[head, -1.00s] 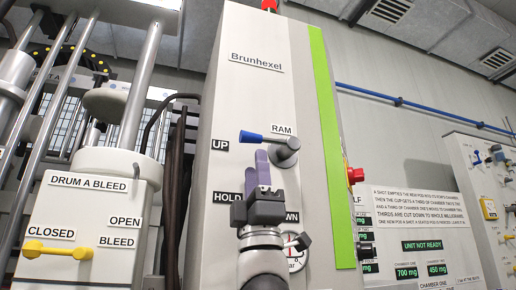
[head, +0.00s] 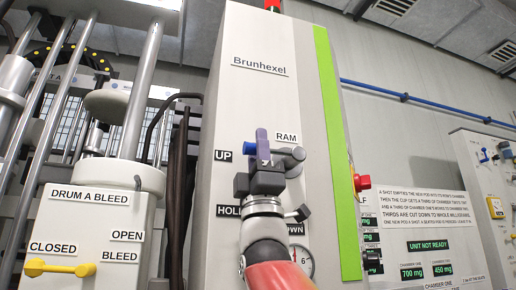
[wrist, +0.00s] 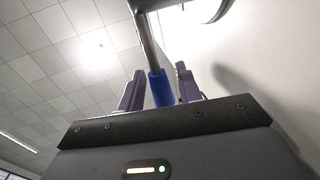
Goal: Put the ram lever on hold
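The ram lever on the grey Brunhexel cabinet has a blue grip (head: 249,148) and a grey hub (head: 293,157). It points left, at the UP label (head: 223,155). The HOLD label (head: 227,211) is lower left and partly covered by my arm; the DOWN label (head: 296,229) is also partly covered. My gripper (head: 262,140) is at the lever, with its fingers across the handle. In the wrist view the blue grip (wrist: 160,88) lies between the two purple fingers (wrist: 160,82), with narrow gaps at both sides. The fingers look open and not clamped.
A red button (head: 361,182) sticks out of the cabinet's right side. A pressure gauge (head: 300,260) is below the lever, partly behind my arm. At left stands the Drum A bleed unit with a yellow handle (head: 60,268).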

